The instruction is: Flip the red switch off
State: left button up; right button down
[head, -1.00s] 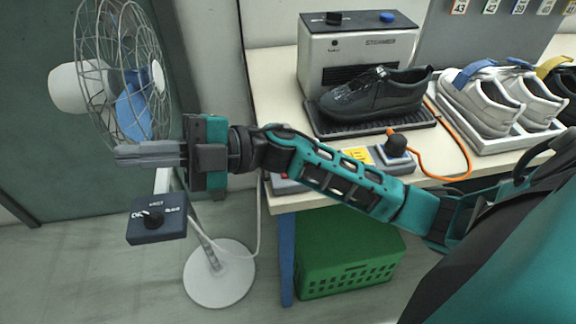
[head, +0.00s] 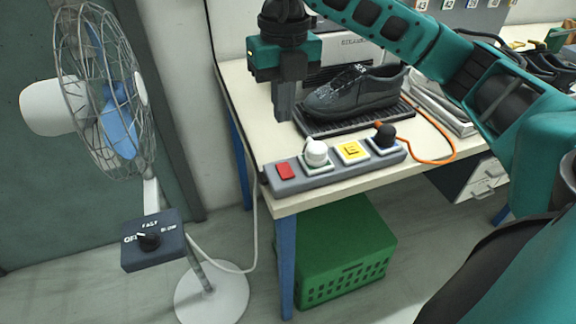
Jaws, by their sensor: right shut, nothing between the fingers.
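The red switch (head: 285,170) sits at the left end of a grey power strip (head: 328,181) along the table's front edge. Whether it is on or off I cannot tell. My left gripper is not in view.
A dark shoe (head: 352,90) rests on a black grate just right of my gripper, before the steamer (head: 352,50). An orange cord (head: 440,160) curves at the right. A fan (head: 100,90) with a dial box (head: 155,240) stands left. A green crate (head: 340,250) sits under the table.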

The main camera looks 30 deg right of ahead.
jog(key=shift+d+r, duration=0.2)
jog(key=shift+d, duration=0.3)
send_near(288, 175)
notch_tip(288, 175, down, 6)
jog(key=shift+a+r+b, duration=0.1)
jog(key=shift+a+b, duration=0.05)
jog(key=shift+b, duration=0.3)
jog(key=shift+f, duration=0.55)
